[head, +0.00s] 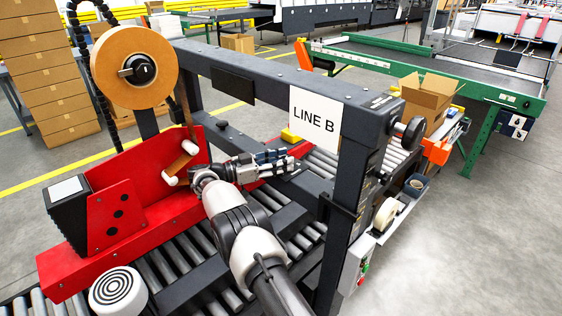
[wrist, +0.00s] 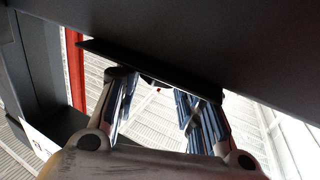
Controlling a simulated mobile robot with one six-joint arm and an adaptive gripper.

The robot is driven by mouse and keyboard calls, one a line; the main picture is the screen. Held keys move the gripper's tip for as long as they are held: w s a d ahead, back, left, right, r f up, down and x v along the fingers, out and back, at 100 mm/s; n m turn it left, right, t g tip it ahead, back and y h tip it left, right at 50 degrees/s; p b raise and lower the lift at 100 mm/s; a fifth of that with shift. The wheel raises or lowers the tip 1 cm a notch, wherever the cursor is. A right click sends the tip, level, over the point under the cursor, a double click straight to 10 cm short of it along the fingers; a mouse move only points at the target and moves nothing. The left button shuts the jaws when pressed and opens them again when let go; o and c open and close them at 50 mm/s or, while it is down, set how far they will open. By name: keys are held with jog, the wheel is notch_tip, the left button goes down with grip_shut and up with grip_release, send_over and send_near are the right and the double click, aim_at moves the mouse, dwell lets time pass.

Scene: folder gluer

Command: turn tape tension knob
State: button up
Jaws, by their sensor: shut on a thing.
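A tan tape roll (head: 120,68) with a black knob (head: 138,69) at its hub stands at the upper left in the head view. Another black round knob (head: 411,132) sticks out at the right end of the dark frame. My gripper (head: 285,164) is below the frame's crossbeam, apart from both knobs. In the wrist view its two fingers (wrist: 166,86) stand apart and reach a dark flat part (wrist: 150,68) under the beam. A small dark piece shows between the fingertips; what the jaws grip is mostly hidden.
The dark crossbeam (head: 262,78) runs just above my gripper, with a "LINE B" sign (head: 315,121). A red guard (head: 118,222) stands to the left. Rollers (head: 175,262) lie below. Open floor (head: 460,240) is at the right.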

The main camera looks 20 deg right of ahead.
jog(key=shift+r, duration=0.15)
jog(key=o, duration=1)
notch_tip(320, 180, up, 10)
jog(key=shift+f, duration=0.1)
dwell(0.4)
